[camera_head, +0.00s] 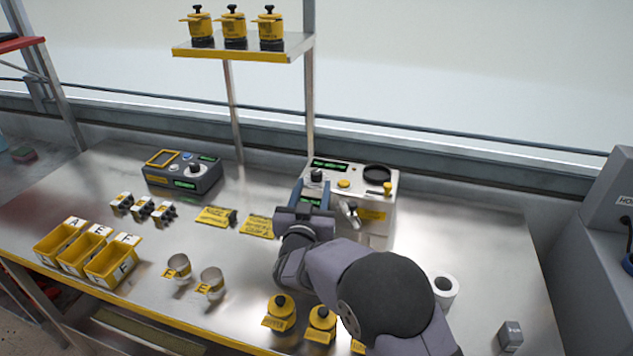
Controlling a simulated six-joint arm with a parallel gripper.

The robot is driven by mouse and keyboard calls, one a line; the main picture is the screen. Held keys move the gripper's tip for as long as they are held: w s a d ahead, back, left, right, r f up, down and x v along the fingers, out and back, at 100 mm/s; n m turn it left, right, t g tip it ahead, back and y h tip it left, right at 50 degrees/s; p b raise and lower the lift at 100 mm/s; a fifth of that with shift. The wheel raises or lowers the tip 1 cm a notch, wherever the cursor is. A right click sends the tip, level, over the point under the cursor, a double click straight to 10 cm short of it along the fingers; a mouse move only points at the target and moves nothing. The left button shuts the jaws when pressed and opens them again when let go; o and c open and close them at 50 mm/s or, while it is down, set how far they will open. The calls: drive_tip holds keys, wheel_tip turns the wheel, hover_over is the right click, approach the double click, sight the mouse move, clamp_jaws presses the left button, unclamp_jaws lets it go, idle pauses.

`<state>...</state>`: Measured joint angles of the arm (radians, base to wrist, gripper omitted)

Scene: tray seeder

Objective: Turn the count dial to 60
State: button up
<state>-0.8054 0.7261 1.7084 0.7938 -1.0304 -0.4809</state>
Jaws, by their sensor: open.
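A white machine (373,192) stands at the back centre of the bench, with a green display (331,165) on top. A black knob (317,175) sits below that display. My gripper (314,185) is open at the machine's left part, its two blue fingers on either side of this knob. I cannot tell whether they touch it. The gripper and arm hide part of the machine's front. A dark grey box (182,176) to the left also carries a round knob (194,169) and green displays. I cannot read either knob's setting or which is labelled count.
Yellow bins (85,252), metal cups (179,268) and small black-and-white parts (143,208) lie left. Yellow tags (216,216) lie left of my gripper. Yellow-capped jars (281,311) and a white roll (445,289) flank my arm. A shelf (240,48) holds more jars. The right bench is mostly clear.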

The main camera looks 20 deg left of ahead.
sight(315, 176)
drive_tip(key=shift+w+a+p, duration=0.2)
drive_tip(key=shift+w+p, duration=0.1)
drive_tip(key=shift+w, duration=0.9)
drive_tip(key=shift+w+a+p, duration=0.15)
drive_tip(key=shift+w+p, duration=0.1)
drive_tip(key=shift+w, duration=0.95)
drive_tip(key=shift+w+a+p, duration=0.2)
drive_tip(key=shift+w+p, duration=0.1)
drive_tip(key=shift+w, duration=0.9)
drive_tip(key=c, duration=1)
